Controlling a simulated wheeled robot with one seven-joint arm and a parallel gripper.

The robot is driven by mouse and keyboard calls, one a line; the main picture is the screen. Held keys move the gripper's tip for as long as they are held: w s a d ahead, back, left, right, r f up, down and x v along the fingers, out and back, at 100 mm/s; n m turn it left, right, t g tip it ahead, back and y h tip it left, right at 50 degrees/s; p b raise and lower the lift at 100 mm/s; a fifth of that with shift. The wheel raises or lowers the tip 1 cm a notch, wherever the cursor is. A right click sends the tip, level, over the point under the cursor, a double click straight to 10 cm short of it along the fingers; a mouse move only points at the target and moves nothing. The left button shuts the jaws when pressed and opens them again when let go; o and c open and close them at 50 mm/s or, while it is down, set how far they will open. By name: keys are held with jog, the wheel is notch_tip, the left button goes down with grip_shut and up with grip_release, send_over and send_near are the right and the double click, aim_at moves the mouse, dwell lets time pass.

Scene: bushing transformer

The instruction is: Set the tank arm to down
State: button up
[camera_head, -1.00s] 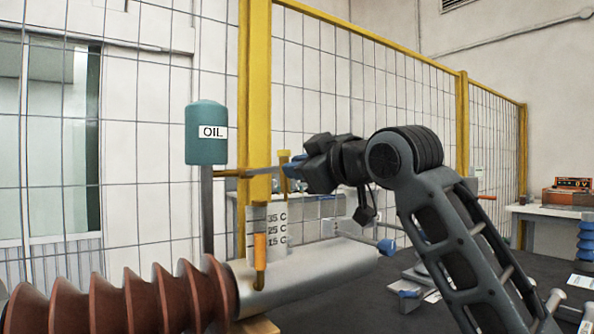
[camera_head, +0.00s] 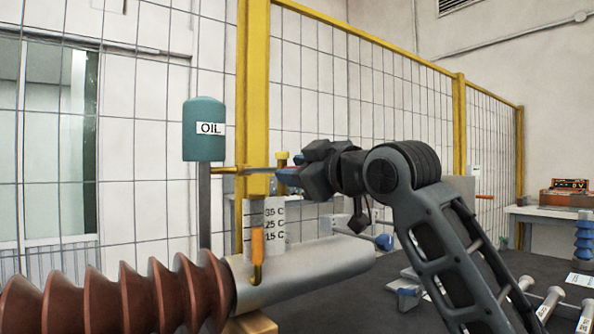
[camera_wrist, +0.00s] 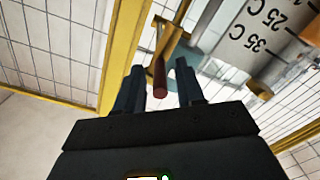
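The teal OIL tank (camera_head: 204,130) stands on a grey post at the left of centre. The tank arm (camera_head: 236,170), a thin brass-coloured bar, runs about level from the post to the right, with a reddish end at my gripper. My gripper (camera_head: 287,176) reaches in from the right at that end. In the wrist view, my gripper (camera_wrist: 160,85) is open, with its two dark blue fingers on either side of the arm's red handle (camera_wrist: 160,78). Gaps show between handle and fingers.
Below the arm are a white temperature scale (camera_head: 274,220) with an orange pointer (camera_head: 257,245), a grey cylinder (camera_head: 310,268) and a brown ribbed bushing (camera_head: 130,300). A yellow-framed mesh fence (camera_head: 255,90) stands behind.

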jog(key=v, duration=0.7)
jog(key=shift+s+d, duration=0.25)
jog(key=shift+s, duration=0.1)
dwell(0.4)
